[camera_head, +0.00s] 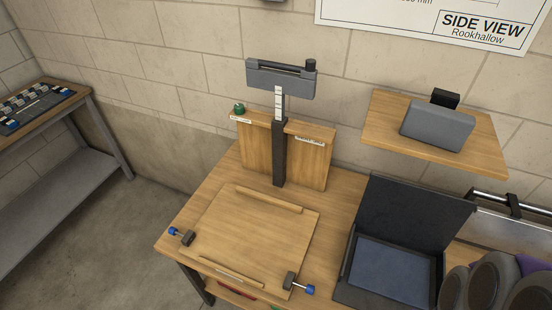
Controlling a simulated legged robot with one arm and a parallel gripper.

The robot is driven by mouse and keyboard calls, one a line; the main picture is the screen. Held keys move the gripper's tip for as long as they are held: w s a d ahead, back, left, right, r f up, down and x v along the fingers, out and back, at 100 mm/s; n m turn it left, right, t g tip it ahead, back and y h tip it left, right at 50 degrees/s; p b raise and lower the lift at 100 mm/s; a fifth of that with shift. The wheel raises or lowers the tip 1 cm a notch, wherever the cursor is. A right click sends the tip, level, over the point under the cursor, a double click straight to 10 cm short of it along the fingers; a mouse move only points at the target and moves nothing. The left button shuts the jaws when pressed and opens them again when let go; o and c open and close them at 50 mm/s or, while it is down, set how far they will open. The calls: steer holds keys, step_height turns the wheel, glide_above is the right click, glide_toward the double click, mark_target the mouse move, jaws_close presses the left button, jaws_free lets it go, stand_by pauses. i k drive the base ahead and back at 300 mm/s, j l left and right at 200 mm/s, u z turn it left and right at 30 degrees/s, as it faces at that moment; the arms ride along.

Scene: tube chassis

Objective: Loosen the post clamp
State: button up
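A dark upright post (279,155) stands at the back of the wooden bench, in front of a wooden back panel (313,165). A pale graduated scale (278,103) shows on its upper part. A grey head (279,82) sits across the top of the post, with a black knob (310,65) at its right end. A green knob (239,108) sits on the panel's top left, above a small label. I cannot tell which of these parts is the post clamp, or whether it is tight.
A wooden board (250,235) lies on the bench, with blue-knobbed clamps (187,238) (290,281) at its front corners. An open black case (415,210) stands to the right. A wall shelf (484,150) holds a grey block (438,126). A side table (75,100) stands left, beyond open floor.

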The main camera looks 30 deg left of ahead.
mark_target(239, 109)
steer(key=k+u, duration=0.1)
steer(key=u, duration=0.25)
steer(key=k+j+u, duration=0.1)
steer(key=u, duration=0.3)
steer(key=k+j+u, duration=0.1)
steer(key=u, duration=0.25)
